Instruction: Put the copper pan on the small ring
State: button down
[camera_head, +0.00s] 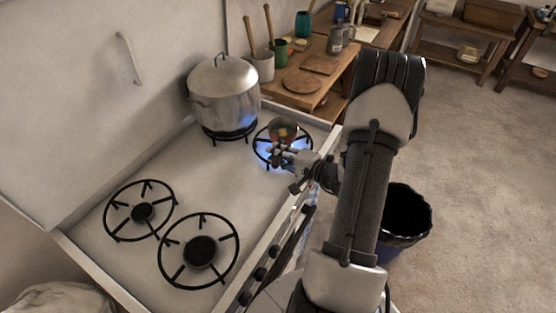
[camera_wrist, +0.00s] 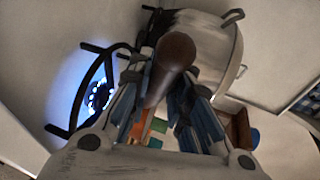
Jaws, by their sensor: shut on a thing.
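The copper pan (camera_head: 284,128) is small and round, with reddish and yellow bits in it. In the head view it appears over the lit ring (camera_head: 262,153) at the far right of the hob; I cannot tell whether it rests on it or hangs above. My gripper (camera_head: 283,151) is at the pan's near side. In the wrist view my gripper (camera_wrist: 165,105) is shut on a dark brown handle (camera_wrist: 176,52); the pan's body is mostly hidden there. The lit ring's blue flame shows left of the fingers. A smaller unlit ring (camera_head: 142,213) lies at the back left.
A large lidded steel pot (camera_head: 222,92) stands on the back right ring, close to the pan. A larger unlit ring (camera_head: 201,251) is at the front left. A wooden counter (camera_head: 300,97) with crocks and boards adjoins the hob. A dark bin (camera_head: 406,215) stands on the floor.

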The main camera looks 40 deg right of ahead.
jog(key=shift+f, duration=1)
jog(key=shift+f+b, duration=0.2)
jog(key=shift+b, duration=0.2)
jog(key=c, duration=1.5)
grip_release()
jog(key=shift+o, duration=0.2)
jog(key=shift+r, duration=0.1)
jog(key=shift+s+r+p, duration=0.15)
jog(key=shift+r+p, duration=0.05)
jog(key=shift+p, duration=0.15)
jog(key=p+v, duration=0.2)
jog(key=v, duration=0.9)
jog(key=shift+s, duration=0.35)
